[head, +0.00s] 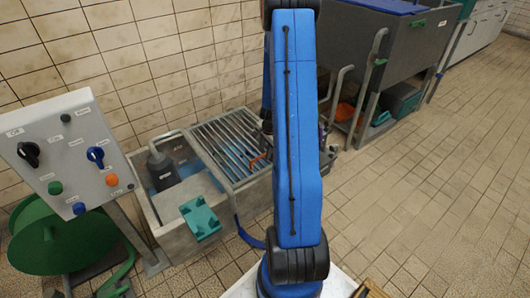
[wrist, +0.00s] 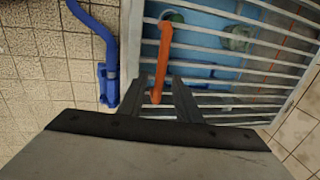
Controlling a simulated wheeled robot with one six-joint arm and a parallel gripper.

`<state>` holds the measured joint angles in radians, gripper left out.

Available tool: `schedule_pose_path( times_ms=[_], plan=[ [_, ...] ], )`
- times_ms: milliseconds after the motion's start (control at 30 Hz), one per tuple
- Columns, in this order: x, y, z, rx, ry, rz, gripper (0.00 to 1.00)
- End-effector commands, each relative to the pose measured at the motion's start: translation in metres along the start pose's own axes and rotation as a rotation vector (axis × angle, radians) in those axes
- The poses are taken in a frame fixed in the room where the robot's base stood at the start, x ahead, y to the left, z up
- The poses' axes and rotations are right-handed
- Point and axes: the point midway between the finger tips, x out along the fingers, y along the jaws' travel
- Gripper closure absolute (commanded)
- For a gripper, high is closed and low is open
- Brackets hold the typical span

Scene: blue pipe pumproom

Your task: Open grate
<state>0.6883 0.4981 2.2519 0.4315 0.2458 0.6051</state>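The grate (head: 228,143) is a frame of metal bars lying over the right part of a concrete pit, and it looks closed. An orange handle (head: 257,158) is at its right side, partly behind my arm. In the wrist view the grate (wrist: 225,45) fills the upper right, with the orange handle (wrist: 163,55) running down over the bars. My gripper (wrist: 160,84) is open, its two dark fingers on either side of the handle's lower end, with visible gaps. Whether they touch the bars is unclear. My arm hides most of the gripper in the head view.
A control panel (head: 68,150) with knobs stands left, above a green hose reel (head: 62,240). A teal block (head: 200,218) lies on the pit cover. A blue hose (wrist: 110,50) hangs beside the grate.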

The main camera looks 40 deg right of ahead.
Motion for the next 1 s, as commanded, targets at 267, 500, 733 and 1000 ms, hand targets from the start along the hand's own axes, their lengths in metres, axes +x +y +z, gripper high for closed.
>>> schedule_pose_path(
  times_ms=[267,500,733,1000],
  plan=[
    [0.0058,0.0001,0.0001,-0.001,0.000,0.001,0.69],
    [0.0056,0.0001,0.0000,-0.001,0.000,0.000,0.93],
    [0.0054,0.0002,0.0000,-0.001,0.000,0.001,1.00],
    [-0.0013,-0.0030,0.0001,-0.002,0.000,0.013,1.00]
  ],
)
